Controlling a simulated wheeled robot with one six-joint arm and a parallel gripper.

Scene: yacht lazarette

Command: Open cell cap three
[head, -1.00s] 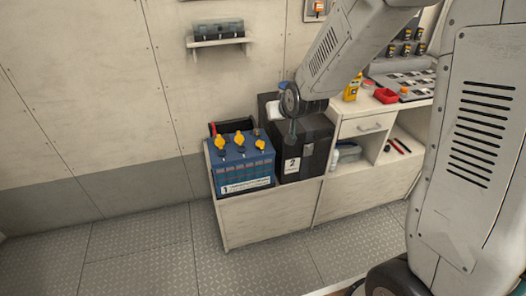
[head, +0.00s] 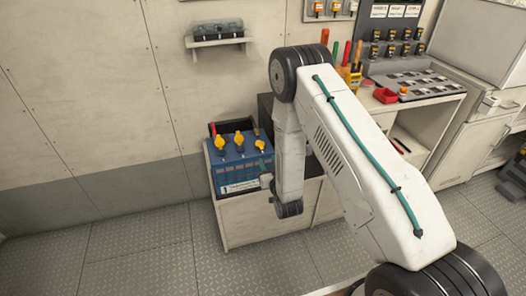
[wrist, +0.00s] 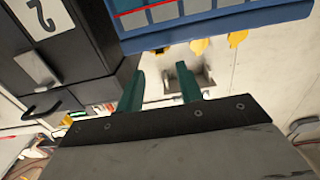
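The blue battery (head: 235,170) stands on a low cabinet, with three yellow caps along its top: left (head: 220,142), middle (head: 239,139) and right (head: 260,145). I see no numbers on the caps. The battery (wrist: 210,22) also shows at the top of the wrist view, with yellow caps (wrist: 198,46) along its edge. My gripper (wrist: 160,87) is open, its two green fingers apart with nothing between them. The fingers point toward the cap side of the battery and look clear of it. In the head view my arm stands just right of the battery; the fingers cannot be made out.
A black box labelled 2 (wrist: 88,45) stands beside the battery; my arm hides most of it in the head view. A wall shelf (head: 215,42) is above. The floor in front is clear.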

